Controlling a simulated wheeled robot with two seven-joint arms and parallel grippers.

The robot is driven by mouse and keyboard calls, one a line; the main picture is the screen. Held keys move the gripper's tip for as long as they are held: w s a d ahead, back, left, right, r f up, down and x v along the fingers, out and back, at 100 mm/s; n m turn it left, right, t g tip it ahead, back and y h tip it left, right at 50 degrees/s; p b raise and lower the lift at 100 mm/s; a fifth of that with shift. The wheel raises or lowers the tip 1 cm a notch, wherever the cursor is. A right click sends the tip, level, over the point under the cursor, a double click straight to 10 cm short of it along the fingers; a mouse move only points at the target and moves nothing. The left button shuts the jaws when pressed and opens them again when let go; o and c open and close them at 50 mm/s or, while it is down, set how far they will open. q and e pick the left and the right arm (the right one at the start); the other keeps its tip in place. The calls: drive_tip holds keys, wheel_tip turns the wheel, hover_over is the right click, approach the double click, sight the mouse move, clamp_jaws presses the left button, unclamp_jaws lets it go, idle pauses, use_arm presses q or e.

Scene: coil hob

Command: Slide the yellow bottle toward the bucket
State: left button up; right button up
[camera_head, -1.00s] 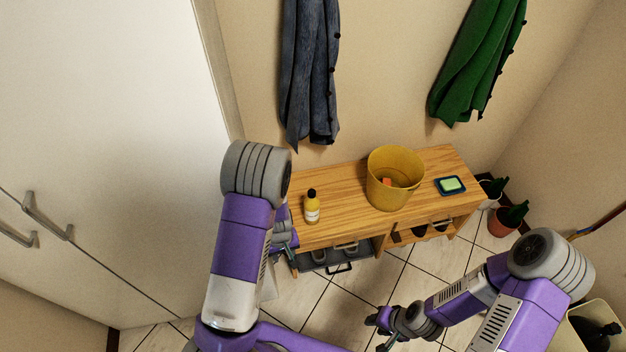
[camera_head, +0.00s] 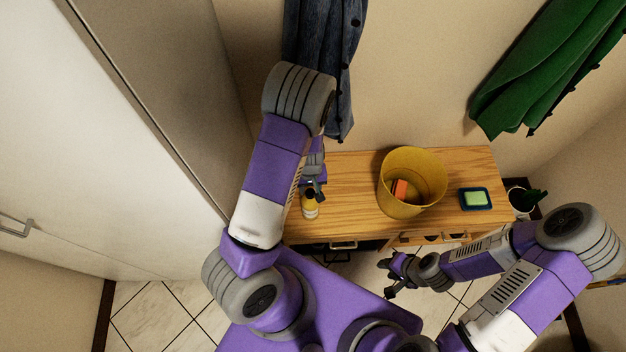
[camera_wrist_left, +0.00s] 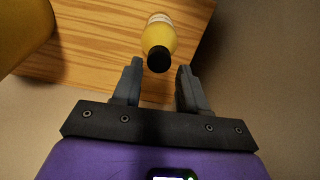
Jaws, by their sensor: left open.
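The yellow bottle (camera_head: 310,208), with a black cap and a pale label, stands near the left end of the wooden bench. It also shows in the left wrist view (camera_wrist_left: 159,36), just beyond the fingertips, its cap lined up with the gap between them. My left gripper (camera_head: 318,188) is open, above and beside the bottle, and partly hides it in the head view; its two fingers (camera_wrist_left: 158,72) show apart and empty in the wrist view. The yellow bucket (camera_head: 412,182) stands on the bench to the right of the bottle. My right gripper (camera_head: 388,279) is in front of the bench, away from both.
An orange object (camera_head: 399,189) is inside the bucket. A blue tray with a green block (camera_head: 476,198) lies right of the bucket. The bench top (camera_head: 350,190) between bottle and bucket is clear. A blue jacket (camera_head: 330,60) hangs behind.

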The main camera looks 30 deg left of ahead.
sight(311, 193)
use_arm(q)
drive_tip(key=o, duration=0.5)
drive_tip(key=shift+c, duration=0.2)
drive_tip(key=shift+o, duration=1.3)
drive_tip(key=shift+f, duration=0.2)
drive_tip(key=shift+o, duration=0.4)
wheel_tip(311, 193, down, 7)
drive_tip(key=b, duration=0.3)
drive_tip(key=shift+f, duration=0.1)
drive_tip(key=c, duration=1.5)
